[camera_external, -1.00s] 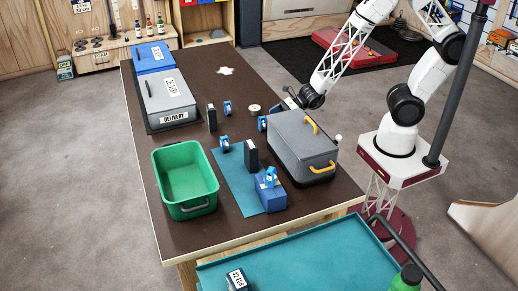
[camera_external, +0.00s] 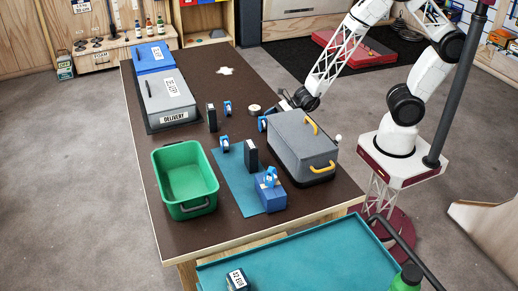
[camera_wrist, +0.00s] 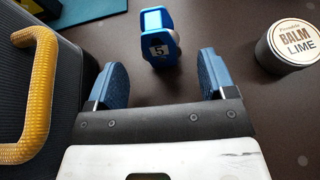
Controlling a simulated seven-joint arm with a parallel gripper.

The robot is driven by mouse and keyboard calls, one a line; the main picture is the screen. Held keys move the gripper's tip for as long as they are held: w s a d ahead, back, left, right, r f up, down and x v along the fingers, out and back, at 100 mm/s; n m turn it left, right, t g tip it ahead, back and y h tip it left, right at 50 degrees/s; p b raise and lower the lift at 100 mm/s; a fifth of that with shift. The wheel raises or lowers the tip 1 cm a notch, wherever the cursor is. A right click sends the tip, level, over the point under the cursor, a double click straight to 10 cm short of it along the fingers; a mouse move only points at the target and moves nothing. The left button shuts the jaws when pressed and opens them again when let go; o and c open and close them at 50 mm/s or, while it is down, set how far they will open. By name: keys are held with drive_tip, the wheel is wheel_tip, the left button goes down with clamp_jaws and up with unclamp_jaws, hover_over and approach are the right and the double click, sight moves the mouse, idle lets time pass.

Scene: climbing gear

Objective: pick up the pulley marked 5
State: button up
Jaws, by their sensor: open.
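The pulley marked 5 (camera_wrist: 158,40) is blue with a pale label, on the dark table in the wrist view. It lies just beyond my fingertips, roughly centred between them. In the external view a blue pulley (camera_external: 262,124) beside the grey box's far left corner appears to be the same one; its number cannot be read there. My gripper (camera_wrist: 163,78) is open, its two blue-padded fingers apart with nothing between them. In the external view my gripper (camera_external: 284,104) is low behind the grey box, partly hidden.
A grey box (camera_external: 303,145) with yellow handles stands close on one side of the pulley. A balm tin (camera_wrist: 289,43) is on the other side. Other blue pulleys (camera_external: 227,107), black upright blocks (camera_external: 211,118) and a green bin (camera_external: 186,178) stand farther off.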

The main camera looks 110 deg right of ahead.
sight(262, 124)
drive_tip(key=shift+w, duration=0.1)
drive_tip(key=shift+x, duration=2.5)
drive_tip(key=shift+d, duration=0.1)
drive_tip(key=shift+r, duration=0.1)
drive_tip(key=c, duration=1)
drive_tip(key=shift+r, duration=5)
